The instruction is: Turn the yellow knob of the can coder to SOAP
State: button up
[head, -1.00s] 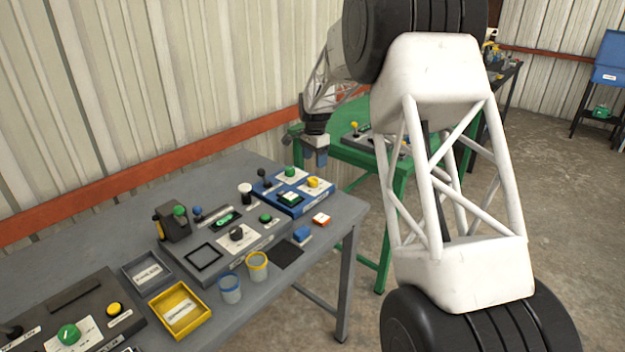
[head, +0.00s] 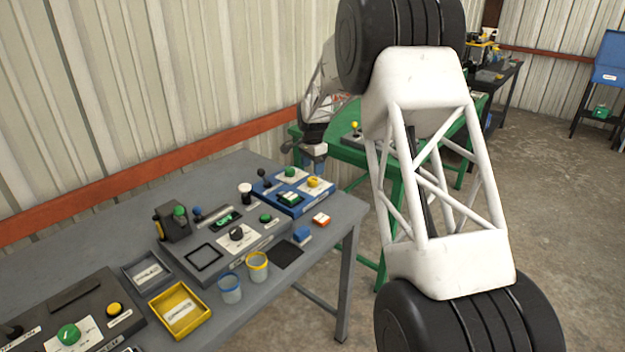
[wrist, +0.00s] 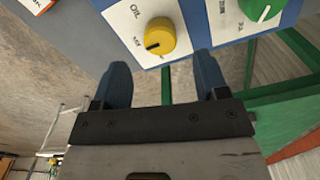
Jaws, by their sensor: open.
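The can coder (head: 277,199) is a blue panel box at the right end of the grey table. Its yellow knob (head: 313,182) also shows close up in the wrist view (wrist: 161,37), on a white label plate. A dark pointer line on the knob aims at the lower left of that picture, towards a small label I cannot read clearly. The word OIL stands to the knob's upper left. I cannot make out SOAP. My gripper (wrist: 164,72) is open, its blue fingers apart and empty, with the knob ahead of the gap and not touched. In the head view the fingers are small above the panel.
A red-orange block (head: 321,218) lies in front. A green table (head: 350,150) stands behind.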

aim_at(313, 178)
jog(key=shift+f, duration=2.75)
jog(key=c, duration=0.9)
jog(key=shift+n, duration=0.5)
jog(key=n, duration=1.2)
